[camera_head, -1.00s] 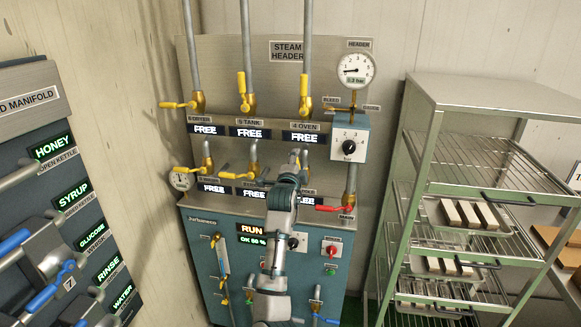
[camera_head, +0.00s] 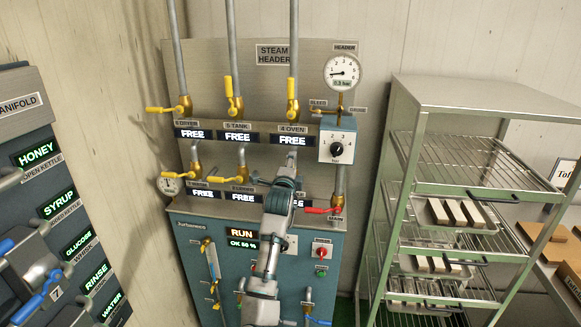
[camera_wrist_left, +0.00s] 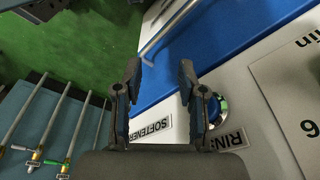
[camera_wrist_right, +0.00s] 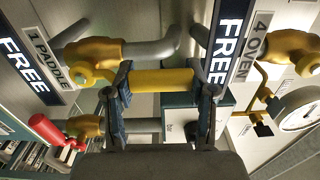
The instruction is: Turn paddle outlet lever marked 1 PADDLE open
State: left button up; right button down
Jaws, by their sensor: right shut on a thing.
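My right gripper (camera_wrist_right: 160,95) is shut on the yellow lever (camera_wrist_right: 162,79) of the brass valve (camera_wrist_right: 92,60) beside the "1 PADDLE" label (camera_wrist_right: 47,58). In the right wrist view the lever lies roughly along the grey pipe (camera_wrist_right: 150,48). In the head view my right gripper (camera_head: 290,168) is at the right end of the header's lower valve row. My arm hides that lever there. A FREE display (camera_head: 287,199) is partly covered below it. My left gripper (camera_wrist_left: 160,75) is open and empty, in front of a blue and white panel (camera_wrist_left: 225,50).
A red lever (camera_head: 322,210) is close to the right of my right gripper. The 4 OVEN valve (camera_head: 293,105) stands above it. A wire rack (camera_head: 455,170) is at the right. The manifold (camera_head: 40,190) with blue handles is at the left. A rail (camera_wrist_left: 165,30) crosses the left wrist view.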

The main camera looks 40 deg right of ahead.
jog(key=c, duration=0.5)
grip_release()
jog(key=shift+f, duration=0.45)
jog(key=shift+o, duration=0.7)
jog(key=shift+d, duration=0.1)
jog(key=shift+s+r, duration=0.1)
jog(key=shift+r, duration=0.1)
jog(key=shift+s+a, duration=0.1)
jog(key=shift+a, duration=0.1)
jog(key=v, duration=1.1)
jog(key=shift+s+a, duration=0.15)
jog(key=shift+a, duration=0.05)
jog(key=shift+d+f, duration=0.1)
